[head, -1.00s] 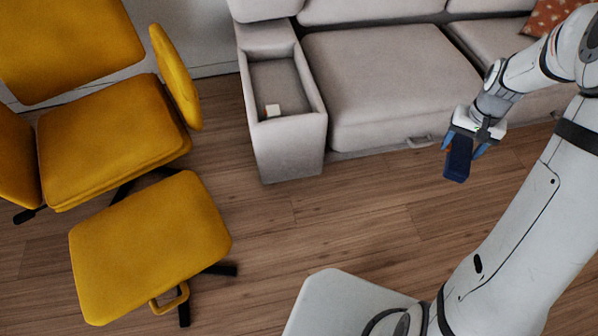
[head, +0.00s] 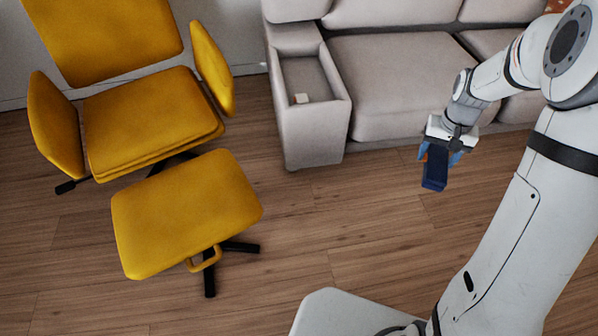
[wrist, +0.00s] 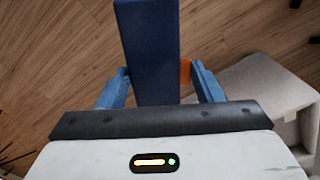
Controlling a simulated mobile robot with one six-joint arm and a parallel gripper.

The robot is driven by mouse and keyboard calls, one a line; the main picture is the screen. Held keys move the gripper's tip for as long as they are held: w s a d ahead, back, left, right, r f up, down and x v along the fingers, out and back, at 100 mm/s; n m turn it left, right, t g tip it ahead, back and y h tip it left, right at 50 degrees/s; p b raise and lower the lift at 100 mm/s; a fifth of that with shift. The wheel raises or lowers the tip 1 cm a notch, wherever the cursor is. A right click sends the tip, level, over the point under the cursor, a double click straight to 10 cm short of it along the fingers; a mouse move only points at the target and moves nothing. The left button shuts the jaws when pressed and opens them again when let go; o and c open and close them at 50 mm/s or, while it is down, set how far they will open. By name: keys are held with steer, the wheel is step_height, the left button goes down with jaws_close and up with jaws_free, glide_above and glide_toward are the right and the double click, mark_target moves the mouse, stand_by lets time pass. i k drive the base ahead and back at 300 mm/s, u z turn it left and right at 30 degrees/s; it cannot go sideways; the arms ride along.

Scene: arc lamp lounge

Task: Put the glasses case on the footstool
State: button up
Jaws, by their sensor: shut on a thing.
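The glasses case is a dark blue long box (head: 435,170). My gripper (head: 438,156) is shut on it and holds it in the air over the wood floor, in front of the sofa. In the wrist view the glasses case (wrist: 150,50) sticks out between the two blue fingers of my gripper (wrist: 158,88). A small orange patch shows beside it there. The footstool (head: 187,213) is a yellow padded seat on dark legs, at the left in the head view, well apart from my gripper. Its top is bare.
A yellow armchair (head: 150,122) stands behind the footstool. Bare floor (head: 330,235) lies between my gripper and the footstool.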

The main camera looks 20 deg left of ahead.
mark_target(185, 211)
steer(key=z, duration=1.05)
steer(key=i, duration=0.1)
steer(key=u, duration=2.95)
steer(key=i, duration=1)
steer(key=z, duration=0.15)
